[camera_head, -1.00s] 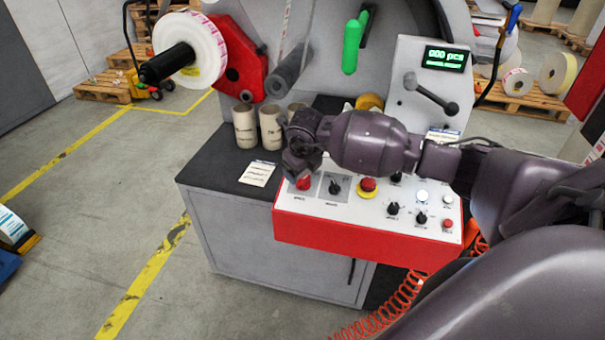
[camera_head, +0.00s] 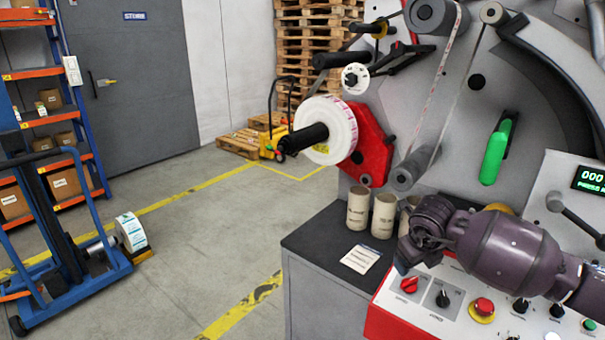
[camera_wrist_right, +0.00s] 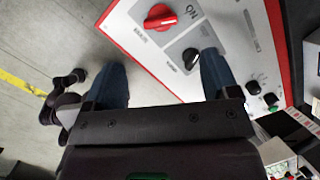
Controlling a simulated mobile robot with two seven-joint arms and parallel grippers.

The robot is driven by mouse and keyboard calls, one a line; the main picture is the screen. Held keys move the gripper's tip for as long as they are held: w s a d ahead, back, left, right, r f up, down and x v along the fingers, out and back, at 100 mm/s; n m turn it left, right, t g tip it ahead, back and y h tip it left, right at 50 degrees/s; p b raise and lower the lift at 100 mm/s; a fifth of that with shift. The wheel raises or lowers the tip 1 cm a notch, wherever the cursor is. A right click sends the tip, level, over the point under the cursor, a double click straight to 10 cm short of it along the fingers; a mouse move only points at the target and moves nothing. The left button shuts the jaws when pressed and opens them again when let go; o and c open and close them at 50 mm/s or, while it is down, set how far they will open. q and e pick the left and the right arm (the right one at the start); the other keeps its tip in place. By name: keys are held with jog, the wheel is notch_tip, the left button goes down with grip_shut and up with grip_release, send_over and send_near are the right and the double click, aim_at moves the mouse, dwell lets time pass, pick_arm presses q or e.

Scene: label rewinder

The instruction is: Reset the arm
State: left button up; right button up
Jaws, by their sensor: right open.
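My right arm comes in from the right in the head view. Its right gripper (camera_head: 420,245) is over the left end of the machine's control panel (camera_head: 395,315), just behind the red rotary switch (camera_head: 409,285). In the right wrist view, the two dark blue fingers of the right gripper (camera_wrist_right: 160,75) are wide apart with nothing held between them. The red switch shows there (camera_wrist_right: 160,17) beyond the fingers, with a black rotary knob (camera_wrist_right: 190,58) close to the right finger. My left gripper does not show.
Several cardboard cores (camera_head: 358,207) and a paper card (camera_head: 360,259) are on the dark table top (camera_head: 318,238) left of the panel. A red emergency button (camera_head: 484,306) is on the panel. A blue trolley (camera_head: 85,265) stands far left. Floor between is clear.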

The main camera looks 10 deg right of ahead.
jog(key=a+r+m+t+y, duration=0.35)
jog(key=a+r+y, duration=0.25)
jog(key=a+y, duration=0.35)
jog(key=a+r+m+t+y, duration=0.35)
jog(key=a+r+y, duration=0.25)
jog(key=a+y, duration=0.3)
jog(key=s+d+f+m+t+h, duration=0.25)
jog(key=f+m+h, duration=0.4)
jog(key=m, duration=0.35)
jog(key=s+d+f+m+t+h, duration=0.2)
jog(key=d+f+m+t+h, duration=0.2)
jog(key=f+m+h, duration=0.5)
jog(key=s+d+f+m+g, duration=0.1)
jog(key=s+f+m+g, duration=0.1)
jog(key=s+f+m, duration=0.3)
jog(key=s+d+f+m+g+h, duration=0.1)
jog(key=s+f+m, duration=0.5)
jog(key=s+f, duration=0.6)
jog(key=s+d+g, duration=0.1)
jog(key=s+g, duration=0.1)
jog(key=s, duration=0.3)
